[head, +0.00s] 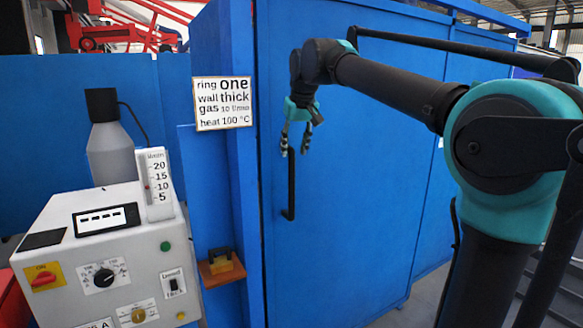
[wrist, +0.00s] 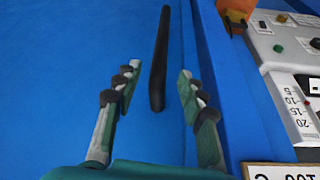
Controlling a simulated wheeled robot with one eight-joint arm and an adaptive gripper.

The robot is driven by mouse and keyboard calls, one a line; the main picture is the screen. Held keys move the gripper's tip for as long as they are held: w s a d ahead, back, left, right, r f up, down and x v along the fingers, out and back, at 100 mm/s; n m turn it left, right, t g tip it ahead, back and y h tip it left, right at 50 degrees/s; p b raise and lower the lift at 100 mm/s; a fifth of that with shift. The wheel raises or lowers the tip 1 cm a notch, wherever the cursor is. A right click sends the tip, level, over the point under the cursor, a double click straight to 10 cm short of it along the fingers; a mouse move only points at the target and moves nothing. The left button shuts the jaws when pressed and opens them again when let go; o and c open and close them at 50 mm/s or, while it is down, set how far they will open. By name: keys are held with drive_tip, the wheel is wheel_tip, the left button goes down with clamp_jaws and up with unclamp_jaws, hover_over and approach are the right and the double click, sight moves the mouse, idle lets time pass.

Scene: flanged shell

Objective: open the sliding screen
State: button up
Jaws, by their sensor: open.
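The sliding screen is a large flat blue panel (head: 360,200) in the head view, standing upright, and it fills much of the wrist view (wrist: 60,80). A black vertical bar handle (head: 291,190) is mounted near its left edge. In the wrist view the handle (wrist: 159,60) runs between the lines of the two fingers, with its near end between the fingertips. My gripper (head: 295,148) is open, at the handle's upper part in the head view. In the wrist view my gripper (wrist: 158,78) has fingers on both sides of the handle, apart from it. Whether the handle lies within finger depth is unclear.
A grey control box (head: 100,250) with dials and switches stands at the left. A sign (head: 223,103) hangs on the blue frame left of the screen. A grey bottle (head: 112,150) stands behind the box.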

sight(292, 166)
drive_tip(key=x, duration=0.7)
drive_tip(key=shift+w+f, duration=0.15)
drive_tip(key=shift+f, duration=0.15)
clamp_jaws()
